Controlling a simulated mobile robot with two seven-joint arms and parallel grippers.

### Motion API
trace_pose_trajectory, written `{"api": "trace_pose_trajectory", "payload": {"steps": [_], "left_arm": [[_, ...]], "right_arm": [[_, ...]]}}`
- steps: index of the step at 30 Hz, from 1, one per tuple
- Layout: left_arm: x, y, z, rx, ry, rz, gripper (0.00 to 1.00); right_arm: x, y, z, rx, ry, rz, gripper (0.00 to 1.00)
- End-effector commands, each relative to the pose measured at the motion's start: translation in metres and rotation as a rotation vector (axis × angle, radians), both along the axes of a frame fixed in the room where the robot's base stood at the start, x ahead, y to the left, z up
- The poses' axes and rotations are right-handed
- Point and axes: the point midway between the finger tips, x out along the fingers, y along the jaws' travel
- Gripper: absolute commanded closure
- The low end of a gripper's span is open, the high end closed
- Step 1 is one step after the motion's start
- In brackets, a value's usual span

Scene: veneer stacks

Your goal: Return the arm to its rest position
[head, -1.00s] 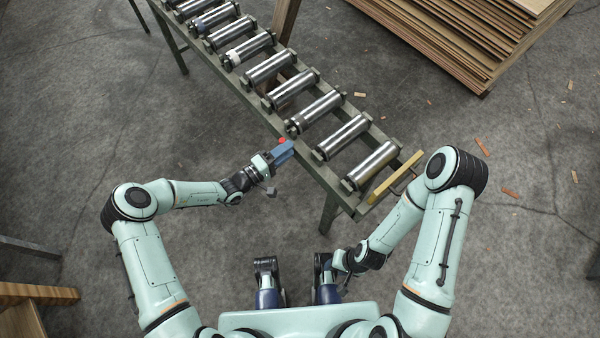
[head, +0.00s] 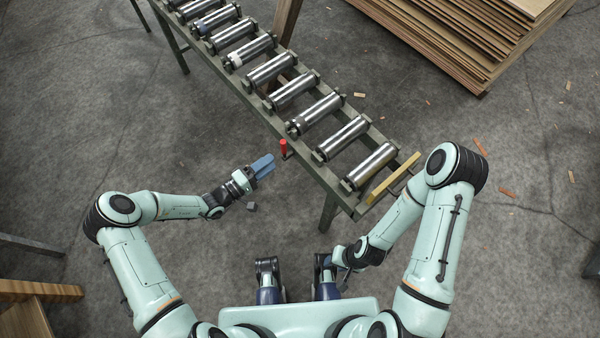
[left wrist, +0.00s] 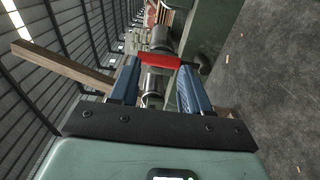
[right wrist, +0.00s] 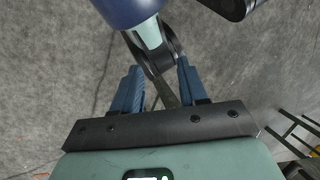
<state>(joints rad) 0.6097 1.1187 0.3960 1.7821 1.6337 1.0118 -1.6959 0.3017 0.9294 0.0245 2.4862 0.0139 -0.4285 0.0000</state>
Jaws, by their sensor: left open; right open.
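My left gripper (head: 263,166) is open and empty in the head view, just left of the conveyor's near side rail. In the left wrist view its blue fingers (left wrist: 158,92) stand apart. A red handle (head: 284,147) stands upright at the conveyor's side rail, a little beyond the fingertips and apart from them. In the left wrist view the red handle (left wrist: 148,60) shows across the gap, past the fingertips. My right gripper (right wrist: 155,85) is open and empty in the right wrist view, with part of my own body beyond it. In the head view the right arm is folded low and the fingers are hard to see.
A roller conveyor (head: 262,108) with steel rollers runs from upper left to centre right, a yellow bar (head: 394,175) at its near end. Veneer stacks (head: 470,40) stand upper right. A wooden piece (head: 40,291) is lower left.

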Motion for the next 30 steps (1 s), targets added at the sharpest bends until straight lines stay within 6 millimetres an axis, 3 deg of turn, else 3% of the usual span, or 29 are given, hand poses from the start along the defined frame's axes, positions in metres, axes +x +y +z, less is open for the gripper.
{"api": "trace_pose_trajectory", "payload": {"steps": [13,17,20,24,27,30], "left_arm": [[-0.001,-0.002,0.0,-0.001,0.002,-0.004,0.53],[-0.019,-0.014,-0.005,0.018,0.065,-0.076,0.53],[-0.061,-0.036,-0.017,0.074,0.205,-0.225,0.53],[-0.158,-0.05,-0.043,0.275,0.501,-0.481,0.53],[-0.226,-0.034,-0.057,0.498,0.693,-0.6,0.53],[-0.271,-0.003,-0.063,0.73,0.804,-0.628,0.53]], "right_arm": [[0.0,0.0,0.0,0.0,0.0,0.0,0.57],[0.0,0.0,0.004,0.001,0.002,0.001,0.57],[-0.001,0.0,0.013,0.002,0.007,0.002,0.57],[-0.002,0.0,0.031,0.003,0.016,0.004,0.57],[-0.001,0.0,0.046,0.004,0.024,0.007,0.57],[-0.001,0.0,0.059,0.007,0.034,0.01,0.57]]}}
